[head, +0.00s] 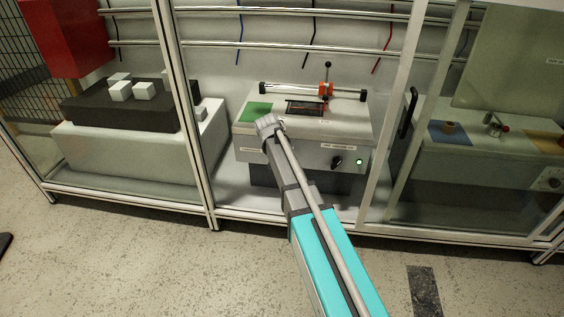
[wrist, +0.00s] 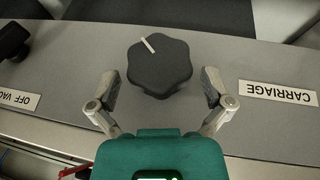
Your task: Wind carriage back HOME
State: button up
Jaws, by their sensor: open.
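A black lobed knob (wrist: 160,68) with a white pointer line sits on the grey panel in the wrist view, beside an upside-down CARRIAGE label (wrist: 277,93). My gripper (wrist: 160,82) is open, with one finger on each side of the knob; I cannot tell whether either finger touches it. In the head view my gripper (head: 268,127) is at the left front of the grey bench unit (head: 352,125), and the arm hides the knob.
A second black knob (head: 336,163) and a lit green lamp (head: 359,162) are on the unit's front right. A green pad (head: 256,111) lies on its top left. Frame posts (head: 181,100) stand on both sides of the bay. A black door handle (head: 408,112) is to the right.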

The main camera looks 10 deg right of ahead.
jog(key=shift+b+x, duration=0.65)
jog(key=shift+x, duration=0.35)
jog(key=c, duration=0.7)
jog(key=shift+a, duration=0.25)
jog(key=shift+c, duration=0.6)
jog(key=shift+d, duration=0.1)
